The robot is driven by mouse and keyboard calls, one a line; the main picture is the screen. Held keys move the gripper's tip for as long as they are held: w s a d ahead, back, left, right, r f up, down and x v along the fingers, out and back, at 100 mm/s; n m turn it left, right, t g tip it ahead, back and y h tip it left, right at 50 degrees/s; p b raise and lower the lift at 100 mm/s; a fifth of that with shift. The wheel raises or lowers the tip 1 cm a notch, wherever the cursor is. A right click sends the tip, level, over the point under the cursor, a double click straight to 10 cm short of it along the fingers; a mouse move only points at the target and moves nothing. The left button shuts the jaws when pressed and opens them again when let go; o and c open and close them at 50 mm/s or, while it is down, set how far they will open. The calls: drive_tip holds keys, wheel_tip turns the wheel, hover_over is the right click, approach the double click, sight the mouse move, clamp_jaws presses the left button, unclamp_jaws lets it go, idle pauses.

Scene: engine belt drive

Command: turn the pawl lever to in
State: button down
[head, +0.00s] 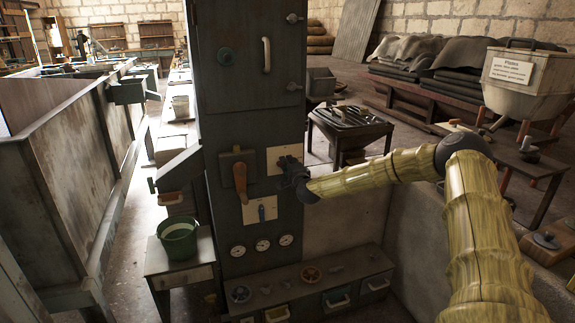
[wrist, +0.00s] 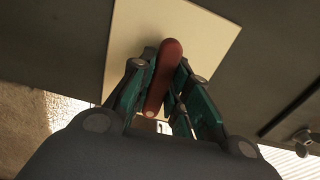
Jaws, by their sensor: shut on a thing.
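The pawl lever shows in the wrist view as a rounded red handle (wrist: 164,75) in front of a square cream plate (wrist: 207,42). It leans slightly, its upper end to the right. My gripper (wrist: 160,82) has its green fingers on both sides of the handle and is shut on it. In the head view my gripper (head: 290,170) is at the cream plate (head: 273,157) on the dark cabinet front and hides the lever there. No in or out marking is readable.
The tall dark cabinet (head: 248,110) also bears an orange-brown handle (head: 240,180) left of my gripper and a small lever (head: 262,212) on a pale plate below. Several gauges (head: 263,245) sit lower. A shelf with drawers (head: 310,282) juts out at the base. A green bucket (head: 178,240) stands left.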

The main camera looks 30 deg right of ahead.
drive_tip(key=n, duration=0.3)
drive_tip(key=shift+a+f+n, duration=0.1)
drive_tip(key=shift+n, duration=0.3)
drive_tip(key=n, duration=0.4)
drive_tip(key=shift+f+n, duration=0.15)
drive_tip(key=shift+n, duration=0.15)
drive_tip(key=n, duration=0.4)
drive_tip(key=shift+s+f+p, duration=0.1)
drive_tip(key=shift+f+p, duration=0.05)
drive_tip(key=shift+p, duration=0.2)
drive_tip(key=shift+s+d+f+n, duration=0.1)
drive_tip(key=shift+n, duration=1.05)
drive_tip(key=shift+d+f+n, duration=0.1)
drive_tip(key=shift+n, duration=1.05)
drive_tip(key=c, duration=1.4)
unclamp_jaws()
drive_tip(key=shift+d+r, duration=0.1)
drive_tip(key=shift+o, duration=0.2)
drive_tip(key=shift+r, duration=0.2)
drive_tip(key=v, duration=1.2)
